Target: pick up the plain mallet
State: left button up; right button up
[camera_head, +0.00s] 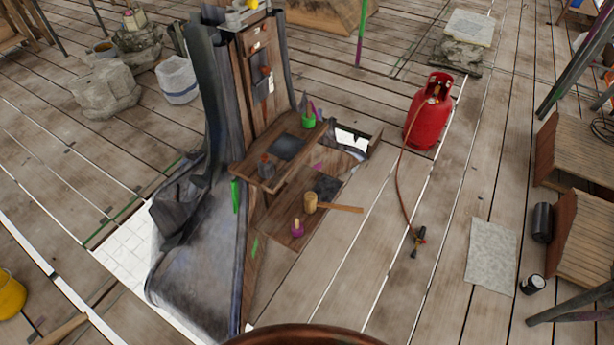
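A wooden mallet (311,203) with a short, thick, yellowish-tan head and a brown handle lies on the lower wooden board of the small bench in the middle of the head view. Its handle points right and reaches past the board's edge. No marking shows on it at this size. Neither my left nor my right gripper is in view.
A purple bottle (297,228) stands just below the mallet, and a dark square plate (327,187) lies above it. The upper shelf (258,172) holds a dark small object and a green pot (308,120). A red gas cylinder (428,112) with a hose stands right.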

aim_at(310, 202)
jog(key=u, duration=0.05)
jog(key=k, duration=0.4)
jog(key=z, duration=0.5)
jog(key=i, duration=1)
jog(key=z, duration=0.25)
